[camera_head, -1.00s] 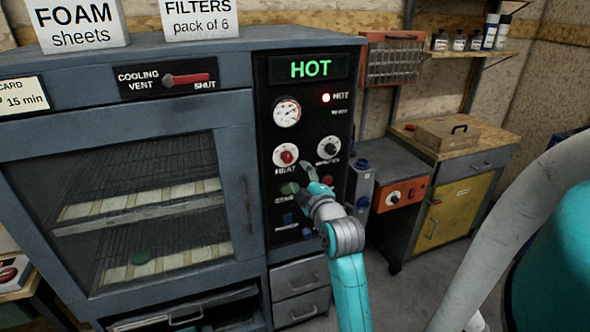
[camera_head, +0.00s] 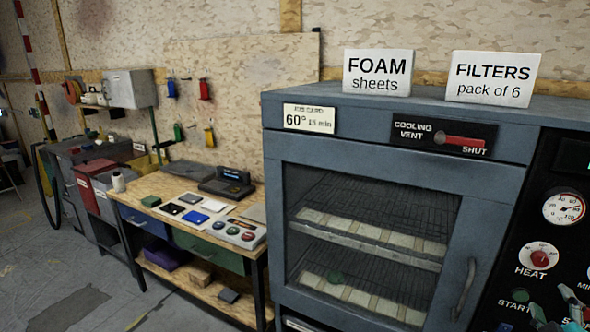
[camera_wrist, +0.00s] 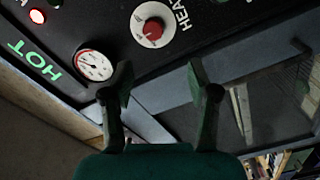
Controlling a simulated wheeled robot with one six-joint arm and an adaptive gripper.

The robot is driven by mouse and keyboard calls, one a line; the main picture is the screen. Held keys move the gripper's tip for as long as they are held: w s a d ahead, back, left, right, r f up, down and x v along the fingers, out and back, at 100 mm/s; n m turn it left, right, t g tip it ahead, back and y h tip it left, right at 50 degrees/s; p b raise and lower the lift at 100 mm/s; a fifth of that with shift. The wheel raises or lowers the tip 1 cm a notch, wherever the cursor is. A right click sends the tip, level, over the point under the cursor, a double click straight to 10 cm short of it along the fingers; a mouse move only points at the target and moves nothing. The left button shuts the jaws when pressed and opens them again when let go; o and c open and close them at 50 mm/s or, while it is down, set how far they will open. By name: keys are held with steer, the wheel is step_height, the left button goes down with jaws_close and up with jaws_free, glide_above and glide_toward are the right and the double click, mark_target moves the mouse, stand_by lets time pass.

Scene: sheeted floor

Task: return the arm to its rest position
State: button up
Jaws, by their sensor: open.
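My gripper (camera_head: 553,304) is only partly in the head view, at the lower right corner, in front of the oven's control panel (camera_head: 560,255) near the START label. In the wrist view my gripper (camera_wrist: 160,88) has its two dark fingers apart with nothing between them. Beyond the fingers are the HEAT knob (camera_wrist: 152,30) and the round gauge (camera_wrist: 94,65), seen tilted. Most of my arm is out of the head view. I cannot tell whether the fingers touch the panel.
FOAM and FILTERS boxes stand on top. A wooden workbench (camera_head: 150,190) with cards and a device stands left. Open floor (camera_head: 45,270) lies at the lower left.

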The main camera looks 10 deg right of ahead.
steer(key=s+a+f+m+t+y, duration=0.1)
steer(key=s+a+f+m+y, duration=0.15)
steer(key=a+f, duration=0.8)
steer(key=s+a+f+m+y, duration=0.1)
steer(key=s+a+f+y, duration=0.2)
steer(key=a+f, duration=0.75)
steer(key=s+a+r+m+y, duration=0.1)
steer(key=s+a+y, duration=0.5)
steer(key=s+a, duration=1.2)
steer(key=v, duration=0.3)
steer(key=shift+a, duration=0.35)
steer(key=shift+s+r, duration=0.1)
